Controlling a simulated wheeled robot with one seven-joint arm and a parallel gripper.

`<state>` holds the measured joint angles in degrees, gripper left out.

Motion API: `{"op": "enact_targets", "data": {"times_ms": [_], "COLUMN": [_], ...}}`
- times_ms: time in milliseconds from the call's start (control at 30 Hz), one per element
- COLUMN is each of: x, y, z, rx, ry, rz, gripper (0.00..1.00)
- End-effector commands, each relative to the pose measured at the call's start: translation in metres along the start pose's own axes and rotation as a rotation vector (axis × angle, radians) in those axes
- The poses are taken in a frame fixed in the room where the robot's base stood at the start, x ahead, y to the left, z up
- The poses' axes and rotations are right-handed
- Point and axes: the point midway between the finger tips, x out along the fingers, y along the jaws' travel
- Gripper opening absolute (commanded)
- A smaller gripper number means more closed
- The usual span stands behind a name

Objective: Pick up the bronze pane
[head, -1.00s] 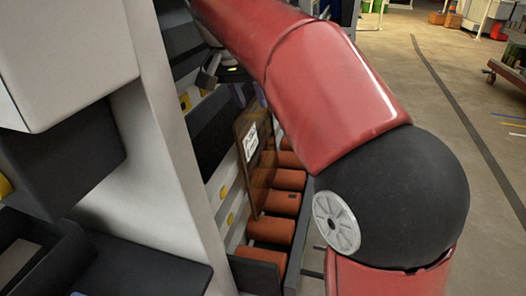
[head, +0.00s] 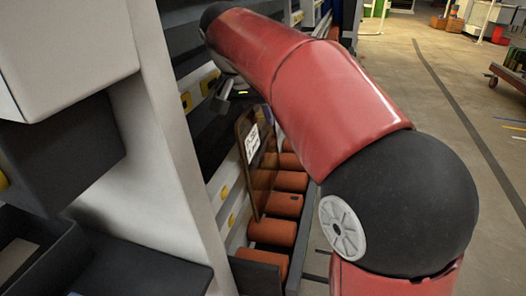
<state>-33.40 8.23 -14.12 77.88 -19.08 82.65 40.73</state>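The bronze pane (head: 258,180) stands upright on the orange rollers of the washer, leaning a little, with a white label on its face. My gripper (head: 226,95) shows small and dark beyond the pane's upper left corner, partly hidden by my arm. It appears apart from the pane. Its fingers are too small and dark to tell whether they are open or shut.
The orange rollers (head: 270,232) lie in a grey trough running along the washer. A pale upright panel (head: 165,150) and grey housings stand close on the left. Open floor (head: 440,130) lies to the right, with a dark line along it.

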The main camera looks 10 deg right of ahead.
Motion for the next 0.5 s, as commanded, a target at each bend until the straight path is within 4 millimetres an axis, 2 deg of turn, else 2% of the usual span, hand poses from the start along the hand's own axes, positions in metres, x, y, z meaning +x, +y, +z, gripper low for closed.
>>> {"op": "enact_targets", "data": {"times_ms": [367, 400, 500], "x": [0.0019, 0.0019, 0.0018], "y": [-0.0002, -0.0002, -0.0002], "z": [0.0008, 0.0008, 0.0008], "rx": [0.000, 0.000, 0.000], "ry": [0.000, 0.000, 0.000], "rz": [0.000, 0.000, 0.000], "gripper": [0.33, 0.31, 0.18]}}
